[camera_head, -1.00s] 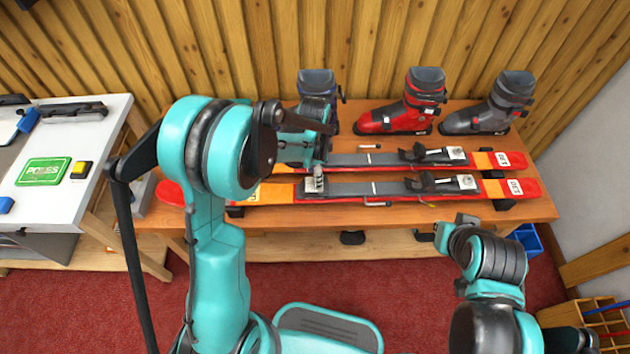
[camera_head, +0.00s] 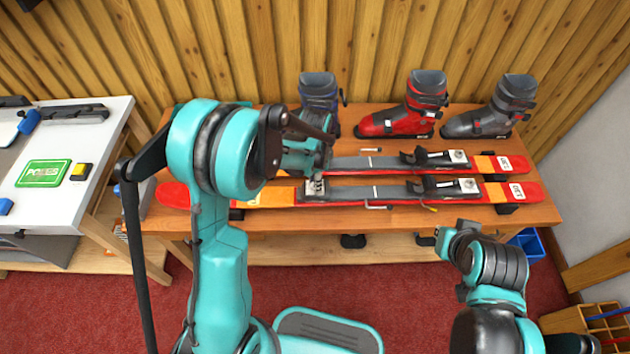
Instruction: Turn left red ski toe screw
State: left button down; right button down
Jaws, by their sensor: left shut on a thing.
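Two red and orange skis lie side by side on the wooden bench: the near ski (camera_head: 350,193) and the far ski (camera_head: 372,164). Each has a black heel binding at right; the near ski's heel binding (camera_head: 445,188) is clear of my arm. My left gripper (camera_head: 315,183) points down at the silver toe piece (camera_head: 313,195) of the near ski and is shut on the toe screw there. The screw is too small and covered to see its angle. My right gripper (camera_head: 446,240) is in front of the bench, apart from the skis; its jaws are unclear.
Three ski boots stand at the back: a dark one (camera_head: 319,100), a red one (camera_head: 405,116) and a grey one (camera_head: 493,108). Small tools lie by the skis, including a hex key (camera_head: 376,206). A white table (camera_head: 90,140) stands left. A wooden wall closes the back.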

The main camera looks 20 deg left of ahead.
pick_arm(q)
jog(key=n, duration=0.5)
jog(key=shift+n+b, duration=0.35)
jog(key=shift+n, duration=0.05)
jog(key=n, duration=0.5)
jog(key=shift+n, duration=0.4)
jog(key=c, duration=1.3)
grip_release()
